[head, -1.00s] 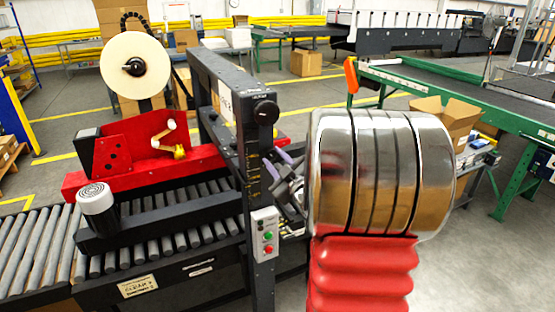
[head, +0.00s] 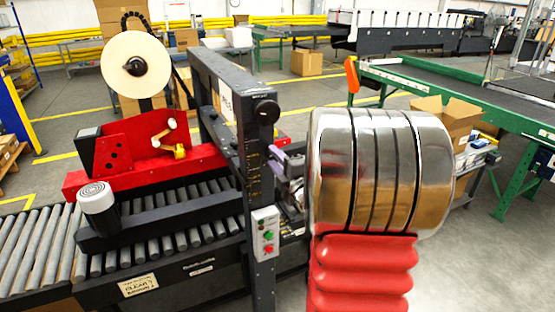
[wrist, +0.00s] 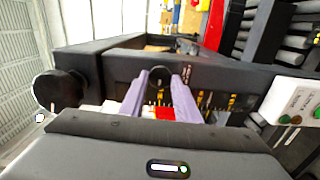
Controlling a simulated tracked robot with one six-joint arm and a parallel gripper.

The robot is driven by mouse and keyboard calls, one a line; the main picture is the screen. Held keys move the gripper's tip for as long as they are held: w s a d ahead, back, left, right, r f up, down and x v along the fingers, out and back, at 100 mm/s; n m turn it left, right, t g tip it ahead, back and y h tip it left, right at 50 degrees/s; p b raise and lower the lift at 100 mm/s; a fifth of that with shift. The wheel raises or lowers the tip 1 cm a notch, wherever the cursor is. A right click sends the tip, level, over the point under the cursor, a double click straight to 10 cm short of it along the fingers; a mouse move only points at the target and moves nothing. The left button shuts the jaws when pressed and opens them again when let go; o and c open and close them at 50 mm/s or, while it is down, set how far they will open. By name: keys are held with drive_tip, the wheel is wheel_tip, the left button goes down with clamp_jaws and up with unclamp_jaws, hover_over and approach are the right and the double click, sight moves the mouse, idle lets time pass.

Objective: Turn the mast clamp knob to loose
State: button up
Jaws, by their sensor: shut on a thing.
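The mast clamp knob (wrist: 159,77) is a small round black knob on the dark mast, seen in the wrist view. My gripper (wrist: 158,84) has its two purple fingers on either side of it, shut on it. In the head view my gripper (head: 275,155) reaches the mast (head: 256,185) from the right, and the clamp knob is hidden there. A larger black knob (head: 266,111) sits higher on the mast, apart from my fingers. It also shows at the left of the wrist view (wrist: 58,90).
A control box (head: 265,233) with green and red buttons is on the mast below my gripper. The roller conveyor (head: 165,240) and a red tape unit (head: 145,160) stand left of the mast. A green-framed conveyor (head: 470,100) is at the right.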

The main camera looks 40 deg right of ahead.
drive_tip(key=shift+a+f+n, duration=0.1)
drive_tip(key=shift+f+n, duration=0.1)
drive_tip(key=shift+n, duration=0.2)
drive_tip(key=o, duration=1)
drive_tip(key=shift+r, duration=0.1)
drive_tip(key=shift+s, duration=0.1)
